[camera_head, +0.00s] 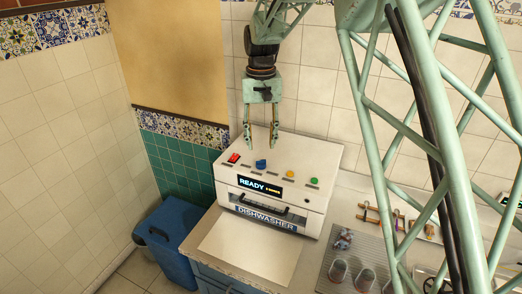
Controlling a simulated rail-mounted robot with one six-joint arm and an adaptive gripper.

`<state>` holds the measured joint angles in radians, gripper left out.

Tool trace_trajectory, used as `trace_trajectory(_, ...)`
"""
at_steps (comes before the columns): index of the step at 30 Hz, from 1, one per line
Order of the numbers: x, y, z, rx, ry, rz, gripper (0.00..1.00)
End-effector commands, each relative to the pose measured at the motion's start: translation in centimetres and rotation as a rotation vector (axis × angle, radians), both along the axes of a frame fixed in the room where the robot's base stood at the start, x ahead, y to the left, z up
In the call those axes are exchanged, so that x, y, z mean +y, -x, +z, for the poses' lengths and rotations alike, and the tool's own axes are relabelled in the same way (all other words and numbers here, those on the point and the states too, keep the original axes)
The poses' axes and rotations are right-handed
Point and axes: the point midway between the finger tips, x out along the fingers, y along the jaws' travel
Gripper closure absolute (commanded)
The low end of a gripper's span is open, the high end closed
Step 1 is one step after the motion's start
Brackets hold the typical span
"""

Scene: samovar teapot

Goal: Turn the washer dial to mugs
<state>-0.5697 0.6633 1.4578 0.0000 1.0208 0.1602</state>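The washer (306,211) is a white box labelled "DISHWASHER" on the counter. Its display (260,188) reads "READY" with smaller yellow text I cannot make out. A small blue dial (261,164) sits on its sloped top panel, between a red switch (233,158) and a yellow button (290,174). A green button (313,182) is at the right. The dial's setting is too small to tell. My gripper (260,147) points down just above and behind the dial, its two fingers apart and nothing between them. I cannot tell whether a finger touches the panel.
A blue bin (166,243) stands on the floor left of the counter. A light mat (250,248) lies before the washer. Several upturned glasses (338,271) stand on a ribbed drainer at right. My lattice arm hides part of the right side.

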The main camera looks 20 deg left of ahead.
Motion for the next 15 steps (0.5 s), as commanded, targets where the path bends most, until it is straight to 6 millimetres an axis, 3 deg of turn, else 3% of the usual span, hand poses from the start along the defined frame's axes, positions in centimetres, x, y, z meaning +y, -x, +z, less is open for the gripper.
trace_trajectory(6, 0.0, -0.1, 2.6, -0.002, -0.001, 0.000, 0.65)
trace_trajectory(15, 0.0, 0.0, 3.9, -0.001, 0.000, 0.000, 0.65)
